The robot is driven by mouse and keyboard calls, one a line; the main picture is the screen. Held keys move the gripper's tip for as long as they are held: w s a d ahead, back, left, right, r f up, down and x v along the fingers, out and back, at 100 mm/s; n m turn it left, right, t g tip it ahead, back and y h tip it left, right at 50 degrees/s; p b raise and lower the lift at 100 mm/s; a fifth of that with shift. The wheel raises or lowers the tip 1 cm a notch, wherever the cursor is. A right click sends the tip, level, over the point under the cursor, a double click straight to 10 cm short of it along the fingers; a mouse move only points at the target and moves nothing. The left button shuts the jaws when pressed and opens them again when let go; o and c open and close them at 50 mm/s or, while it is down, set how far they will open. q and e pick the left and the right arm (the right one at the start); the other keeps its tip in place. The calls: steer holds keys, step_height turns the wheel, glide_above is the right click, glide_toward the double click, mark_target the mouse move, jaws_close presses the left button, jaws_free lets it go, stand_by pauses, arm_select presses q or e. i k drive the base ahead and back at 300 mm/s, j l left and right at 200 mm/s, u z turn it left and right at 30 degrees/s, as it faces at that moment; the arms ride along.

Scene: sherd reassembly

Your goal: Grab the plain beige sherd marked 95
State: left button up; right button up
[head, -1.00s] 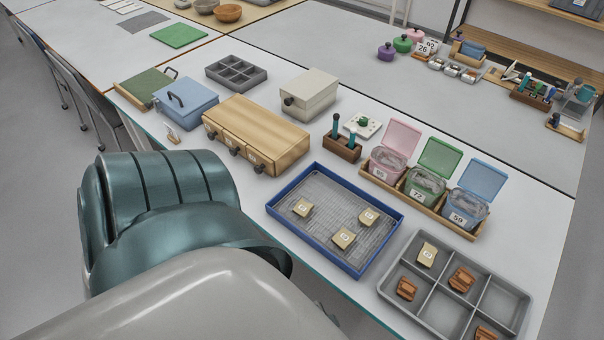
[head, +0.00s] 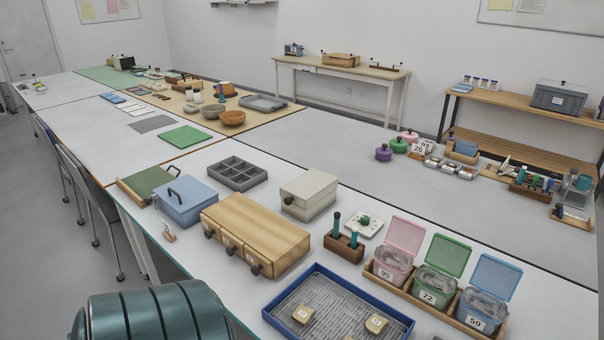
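Two plain beige sherds, a left one (head: 302,314) and a right one (head: 376,323), lie apart in the blue-rimmed tray (head: 333,272) at the bottom of the head view. Each has a small white label, but the numbers are too small to read, so I cannot tell which is marked 95. The bottom edge of the picture cuts off the front of the tray. Neither of my grippers is in view; only a teal part of my own body shows at the lower left.
Right of the tray stand lidded bins: pink (head: 392,262) labelled 95, green (head: 436,281) labelled 72, blue (head: 483,302) labelled 59. A wooden drawer box (head: 255,235), tool holder (head: 344,246), beige box (head: 309,197) and grey compartment tray (head: 237,174) stand behind.

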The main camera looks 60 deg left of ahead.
mark_target(303, 315)
steer(key=i+j, duration=0.25)
steer(key=i, duration=0.15)
steer(key=u, duration=2.05)
